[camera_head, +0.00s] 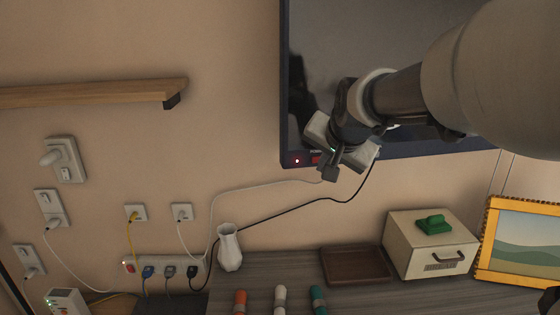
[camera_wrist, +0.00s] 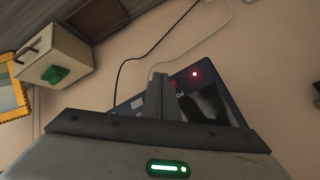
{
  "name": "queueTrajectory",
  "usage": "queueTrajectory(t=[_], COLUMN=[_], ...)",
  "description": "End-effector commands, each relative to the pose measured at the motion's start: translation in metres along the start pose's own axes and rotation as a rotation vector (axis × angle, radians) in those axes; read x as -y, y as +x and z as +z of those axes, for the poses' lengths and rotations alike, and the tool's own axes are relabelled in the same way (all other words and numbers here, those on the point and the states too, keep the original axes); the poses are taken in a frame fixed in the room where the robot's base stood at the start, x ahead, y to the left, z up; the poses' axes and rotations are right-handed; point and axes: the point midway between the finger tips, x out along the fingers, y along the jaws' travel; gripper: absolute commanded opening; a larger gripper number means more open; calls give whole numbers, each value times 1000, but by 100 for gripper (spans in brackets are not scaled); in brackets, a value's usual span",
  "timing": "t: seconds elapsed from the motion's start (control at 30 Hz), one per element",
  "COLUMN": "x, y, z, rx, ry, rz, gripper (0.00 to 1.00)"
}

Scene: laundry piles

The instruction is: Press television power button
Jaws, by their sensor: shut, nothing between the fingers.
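The television (camera_head: 335,45) hangs on the wall with a dark screen and a dark blue frame. A red light (camera_head: 297,161) glows at its lower left corner, and it also shows in the wrist view (camera_wrist: 195,74). Just right of the light is a small red button (camera_head: 316,160), also partly visible in the wrist view (camera_wrist: 174,86). My gripper (camera_head: 331,172) is shut and empty in front of the lower frame, its tips close beside the red button. In the wrist view the shut fingers (camera_wrist: 157,80) partly cover the frame there. I cannot tell whether they touch it.
A wooden shelf (camera_head: 95,92) is on the wall at left. Below the television, a table (camera_head: 300,262) bears a white vase (camera_head: 229,248), a brown tray (camera_head: 357,265), a cream box (camera_head: 431,246) and a framed picture (camera_head: 520,242). Cables hang beneath the screen.

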Motion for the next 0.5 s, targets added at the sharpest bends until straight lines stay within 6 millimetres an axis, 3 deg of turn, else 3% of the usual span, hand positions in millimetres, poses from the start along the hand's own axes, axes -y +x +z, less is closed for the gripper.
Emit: queueTrajectory(t=[0.5], x=[-26], y=[-34], z=[25], rx=[-1], ry=[2], rz=[0], gripper=[0])
